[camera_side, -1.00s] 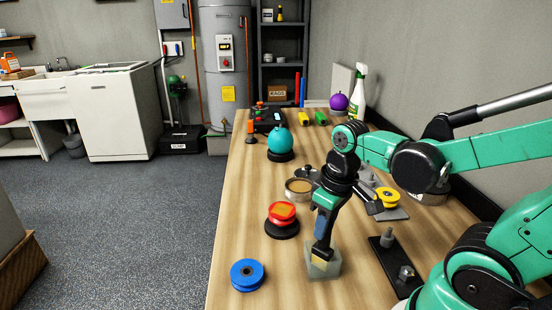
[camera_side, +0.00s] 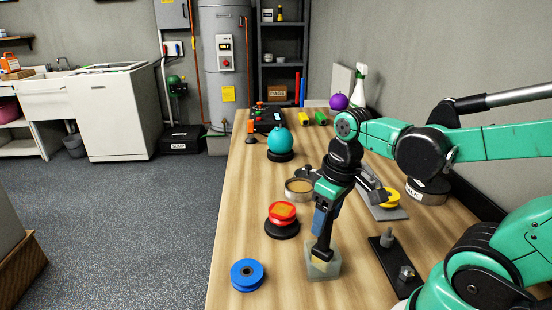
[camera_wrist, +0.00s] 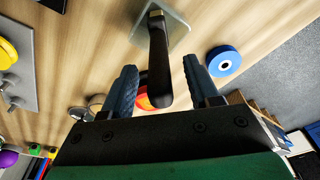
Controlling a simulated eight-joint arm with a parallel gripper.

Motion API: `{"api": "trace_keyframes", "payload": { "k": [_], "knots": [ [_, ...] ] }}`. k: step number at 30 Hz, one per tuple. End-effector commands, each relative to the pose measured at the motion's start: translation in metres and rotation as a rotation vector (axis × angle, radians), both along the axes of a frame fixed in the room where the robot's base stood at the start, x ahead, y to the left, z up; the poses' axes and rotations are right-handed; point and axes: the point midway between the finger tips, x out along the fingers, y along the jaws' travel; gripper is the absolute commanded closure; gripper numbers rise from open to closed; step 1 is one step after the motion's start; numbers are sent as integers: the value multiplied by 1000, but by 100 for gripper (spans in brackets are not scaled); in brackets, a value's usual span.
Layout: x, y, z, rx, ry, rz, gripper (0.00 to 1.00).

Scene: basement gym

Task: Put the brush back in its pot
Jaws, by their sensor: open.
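The brush (camera_side: 323,244) has a dark handle and a pale tan lower end. It stands in the pot (camera_side: 331,274), a small, square, translucent container near the front of the bench. In the wrist view the dark handle (camera_wrist: 158,62) rises from the greyish pot (camera_wrist: 177,35). My gripper (camera_side: 320,220) is above the pot at the handle's upper part. In the wrist view my gripper (camera_wrist: 160,68) is open, with a blue finger on each side of the handle and visible gaps. The brush's lower end shows through the pot wall.
A blue spool (camera_side: 247,274) lies left of the pot. A red-topped piece on a black base (camera_side: 282,220) and a round tin (camera_side: 299,190) stand behind. A dark plate with metal posts (camera_side: 398,266) lies to the right.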

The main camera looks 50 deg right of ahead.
Motion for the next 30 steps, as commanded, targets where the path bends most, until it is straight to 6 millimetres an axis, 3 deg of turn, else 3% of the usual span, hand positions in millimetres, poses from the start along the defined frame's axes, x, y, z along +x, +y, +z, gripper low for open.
{"api": "trace_keyframes", "payload": {
  "k": [15,21,25,30],
  "knots": [
    [-12,0,79,1,0,0,46],
    [-14,0,97,1,0,0,46],
    [-3,5,88,-13,-67,3,46],
    [31,27,49,-23,-322,5,46]
  ]
}}
